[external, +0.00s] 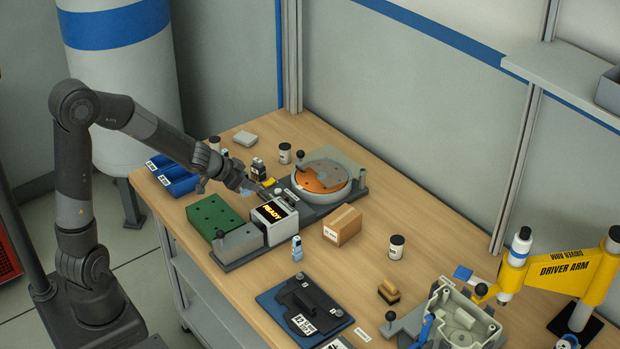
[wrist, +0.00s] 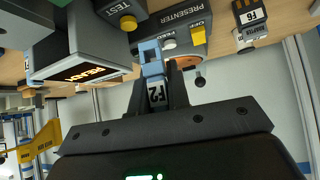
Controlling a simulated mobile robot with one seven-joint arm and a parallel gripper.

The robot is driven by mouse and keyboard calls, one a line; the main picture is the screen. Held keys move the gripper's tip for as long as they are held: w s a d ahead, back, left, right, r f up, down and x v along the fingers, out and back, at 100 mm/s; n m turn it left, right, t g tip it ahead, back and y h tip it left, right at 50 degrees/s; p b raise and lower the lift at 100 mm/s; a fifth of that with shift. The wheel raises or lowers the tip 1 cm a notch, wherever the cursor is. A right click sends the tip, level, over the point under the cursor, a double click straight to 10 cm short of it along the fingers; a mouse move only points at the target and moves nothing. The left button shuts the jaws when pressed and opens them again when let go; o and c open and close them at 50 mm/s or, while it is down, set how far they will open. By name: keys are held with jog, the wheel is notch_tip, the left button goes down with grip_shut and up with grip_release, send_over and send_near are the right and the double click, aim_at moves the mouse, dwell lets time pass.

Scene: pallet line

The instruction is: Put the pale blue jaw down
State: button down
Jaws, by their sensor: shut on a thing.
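The pale blue jaw (wrist: 151,58) is held between the fingers of my gripper (wrist: 158,84), which is shut on it in the wrist view. A white label with dark characters shows at its lower end there. In the external view my gripper (external: 243,184) hangs above the bench, between the blue bins and the presenter base, with a small pale blue part of the jaw showing at its tip. The jaw appears clear of the bench, but its exact height is hard to tell.
The READY display (external: 273,213) and a green block (external: 214,215) stand close by. A round orange-topped fixture (external: 321,177) is to the right. A dark labelled block (external: 258,169) stands behind my gripper. A small pale blue-and-white piece (external: 297,248) stands before the carton (external: 342,225).

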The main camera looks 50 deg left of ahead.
jog(key=w+d+r+m+h, duration=0.1)
jog(key=w+d+r, duration=0.2)
jog(key=d, duration=0.7)
jog(key=w+d+r+m, duration=0.1)
jog(key=w+d+r, duration=0.2)
jog(key=d, duration=0.8)
jog(key=w+d+r+m+h, duration=0.1)
jog(key=w+d+r, duration=0.25)
jog(key=d, duration=0.65)
send_over(352, 217)
jog(key=shift+g, duration=0.3)
notch_tip(352, 217, down, 7)
jog(key=shift+f, duration=2.2)
jog(key=c, duration=1.4)
grip_release()
jog(key=shift+f, duration=0.1)
jog(key=shift+o, duration=0.2)
